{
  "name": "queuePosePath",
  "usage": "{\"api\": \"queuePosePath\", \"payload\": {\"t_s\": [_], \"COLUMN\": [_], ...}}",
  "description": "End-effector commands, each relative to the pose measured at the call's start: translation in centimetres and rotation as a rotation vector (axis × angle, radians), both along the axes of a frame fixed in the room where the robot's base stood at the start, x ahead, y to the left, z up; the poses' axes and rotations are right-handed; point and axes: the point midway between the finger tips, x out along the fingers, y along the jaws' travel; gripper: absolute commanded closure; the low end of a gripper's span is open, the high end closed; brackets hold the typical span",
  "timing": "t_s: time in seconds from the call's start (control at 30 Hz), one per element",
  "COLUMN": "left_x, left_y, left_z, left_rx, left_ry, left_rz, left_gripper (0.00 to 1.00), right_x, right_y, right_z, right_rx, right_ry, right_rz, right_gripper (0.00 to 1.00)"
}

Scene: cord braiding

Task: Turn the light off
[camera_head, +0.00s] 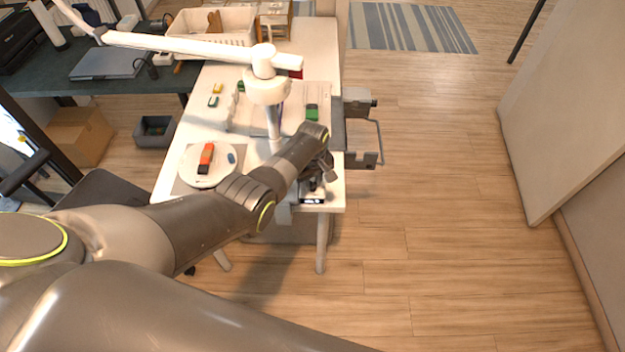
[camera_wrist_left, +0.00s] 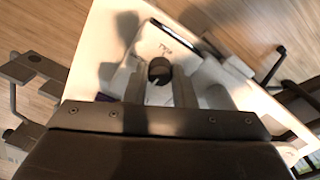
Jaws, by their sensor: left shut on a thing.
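A white lamp (camera_head: 265,85) with a long jointed arm stands over the white table. My left gripper (camera_head: 314,184) is at the table's front right corner. In the left wrist view my left gripper (camera_wrist_left: 160,88) points down at a white panel (camera_wrist_left: 150,45) with dark lettering. Its fingers are shut on a dark round knob (camera_wrist_left: 159,69) on that panel. In the head view my arm and gripper hide the knob. A small device with a dark face (camera_head: 313,201) shows just below the gripper. My right gripper is not in view.
The floor to the right is clear.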

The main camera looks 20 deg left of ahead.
Motion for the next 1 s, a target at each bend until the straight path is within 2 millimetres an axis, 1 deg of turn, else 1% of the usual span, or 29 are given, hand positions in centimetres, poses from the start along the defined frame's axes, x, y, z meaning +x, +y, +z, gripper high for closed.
{"api": "queuePosePath", "payload": {"t_s": [0.3,0.77,0.8,0.93,0.97,1.0], "left_x": [0.10,0.12,0.12,0.09,0.08,0.08], "left_y": [0.06,0.06,0.06,0.05,0.05,0.05], "left_z": [0.08,0.08,0.08,0.06,0.06,0.05], "left_rx": [0.001,0.001,0.001,0.001,0.001,0.001], "left_ry": [-0.003,-0.003,-0.003,-0.003,-0.002,-0.002], "left_rz": [0.096,0.109,0.109,0.109,0.108,0.108], "left_gripper": [1.00,1.00,0.74,0.57,0.55,0.55], "right_x": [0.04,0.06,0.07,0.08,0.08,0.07], "right_y": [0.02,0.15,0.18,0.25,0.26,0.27], "right_z": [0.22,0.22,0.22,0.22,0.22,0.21], "right_rx": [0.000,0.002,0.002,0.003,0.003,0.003], "right_ry": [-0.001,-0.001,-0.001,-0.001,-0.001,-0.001], "right_rz": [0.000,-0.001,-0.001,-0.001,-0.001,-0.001], "right_gripper": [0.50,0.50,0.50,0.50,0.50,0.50]}}
